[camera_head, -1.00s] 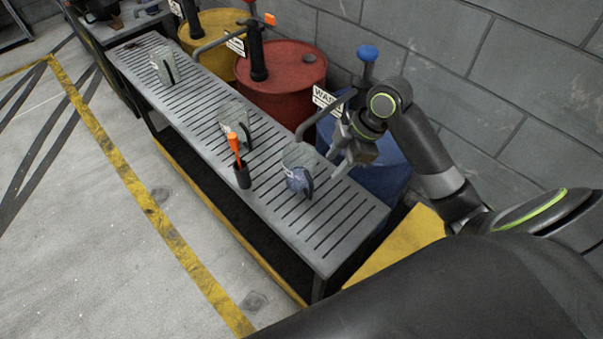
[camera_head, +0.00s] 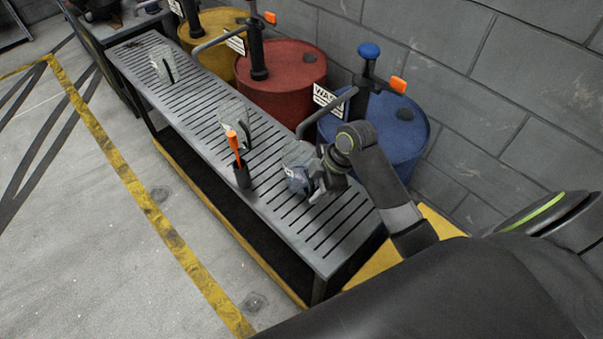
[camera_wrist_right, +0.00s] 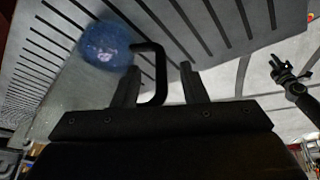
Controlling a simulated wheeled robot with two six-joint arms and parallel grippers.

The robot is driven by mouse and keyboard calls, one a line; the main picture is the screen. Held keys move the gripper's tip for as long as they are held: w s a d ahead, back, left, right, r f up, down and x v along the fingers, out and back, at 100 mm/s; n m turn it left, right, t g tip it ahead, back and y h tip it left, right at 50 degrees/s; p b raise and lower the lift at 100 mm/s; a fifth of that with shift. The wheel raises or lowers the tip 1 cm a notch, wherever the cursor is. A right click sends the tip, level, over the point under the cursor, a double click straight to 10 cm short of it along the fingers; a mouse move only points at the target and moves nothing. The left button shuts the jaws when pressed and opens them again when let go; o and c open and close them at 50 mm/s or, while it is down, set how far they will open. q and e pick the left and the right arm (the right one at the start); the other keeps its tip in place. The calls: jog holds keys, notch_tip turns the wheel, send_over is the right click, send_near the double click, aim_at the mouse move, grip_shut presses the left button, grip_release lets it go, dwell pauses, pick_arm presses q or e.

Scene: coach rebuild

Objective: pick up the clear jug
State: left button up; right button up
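Three clear jugs with dark handles stand on a grey slatted bench (camera_head: 335,240). The nearest jug (camera_head: 297,153) has something blue in its lower part. In the right wrist view its blue part (camera_wrist_right: 105,45) and black handle (camera_wrist_right: 160,75) show. My right gripper (camera_head: 318,178) is at this jug's handle side. Its fingers (camera_wrist_right: 160,82) are apart, with the handle between them and no clear grip on it. The middle jug (camera_head: 236,113) and the far jug (camera_head: 162,62) stand apart, further along. My left gripper (camera_wrist_right: 288,75) shows small in the right wrist view, its opening unclear.
A dark holder with an orange-handled tool (camera_head: 235,150) stands between the nearest and middle jugs, at the bench's front side. Blue (camera_head: 400,135), red (camera_head: 290,85) and yellow (camera_head: 215,28) drums with pumps stand behind the bench. The floor in front is clear.

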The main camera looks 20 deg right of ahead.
aim_at(313, 182)
grip_shut()
jog(key=shift+r, duration=0.2)
dwell(0.5)
jog(key=shift+d+r, duration=0.1)
jog(key=shift+r, duration=1.55)
jog(key=s+d, duration=0.4)
jog(key=d, duration=0.4)
jog(key=s+d+b, duration=0.1)
jog(key=s+d, duration=0.2)
jog(key=d, duration=0.5)
jog(key=shift+s+b, duration=0.3)
jog(key=shift+s, duration=0.1)
